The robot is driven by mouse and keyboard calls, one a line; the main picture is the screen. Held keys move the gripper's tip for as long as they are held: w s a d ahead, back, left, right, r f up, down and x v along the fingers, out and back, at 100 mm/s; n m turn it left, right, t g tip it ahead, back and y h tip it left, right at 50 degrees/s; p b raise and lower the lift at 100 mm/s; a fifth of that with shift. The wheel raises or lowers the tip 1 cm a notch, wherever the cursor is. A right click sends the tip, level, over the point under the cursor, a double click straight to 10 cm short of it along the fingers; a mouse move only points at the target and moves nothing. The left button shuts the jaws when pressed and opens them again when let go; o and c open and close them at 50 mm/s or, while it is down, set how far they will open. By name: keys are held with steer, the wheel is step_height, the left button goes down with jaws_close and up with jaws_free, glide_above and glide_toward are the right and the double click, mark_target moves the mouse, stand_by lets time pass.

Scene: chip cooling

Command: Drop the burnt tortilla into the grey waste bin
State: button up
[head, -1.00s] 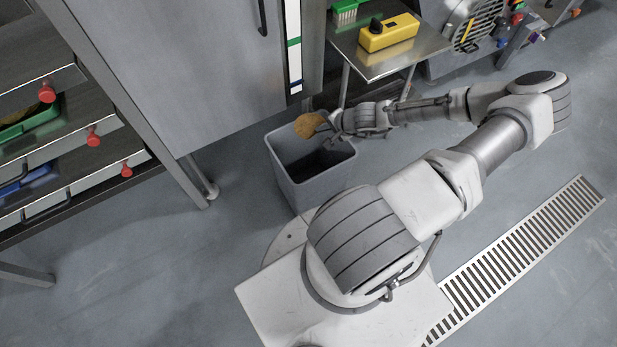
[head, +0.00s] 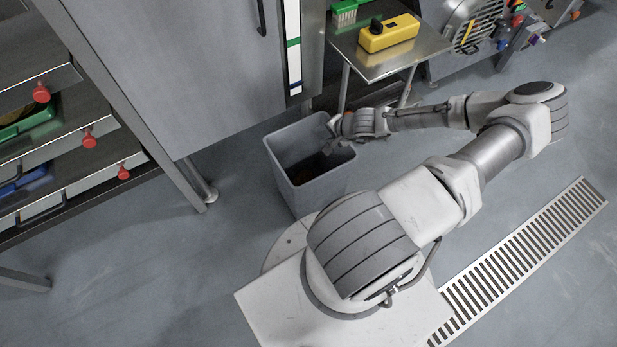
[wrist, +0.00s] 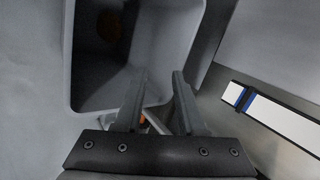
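The grey waste bin (head: 330,178) stands on the floor beside the tall grey cabinet. Its open mouth also shows in the wrist view (wrist: 192,50). The burnt tortilla (wrist: 108,25) appears as a dim orange-brown patch deep inside the bin, and a dark brown patch shows in the bin in the head view (head: 301,177). My gripper (head: 330,138) is over the bin's back right rim. In the wrist view my gripper (wrist: 157,82) has its two fingers apart with nothing between the tips. A small orange bit shows low between the fingers; I cannot tell what it is.
A steel side table (head: 385,65) with a yellow device (head: 388,34) stands behind the bin. The cabinet (head: 185,75) is close on the left. Drawers with red knobs (head: 89,138) are at far left. A floor drain grate (head: 520,262) lies at right.

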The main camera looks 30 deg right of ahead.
steer(key=p+v, duration=0.6)
steer(key=v, duration=1.1)
steer(key=shift+s+r, duration=0.15)
steer(key=shift+a, duration=0.15)
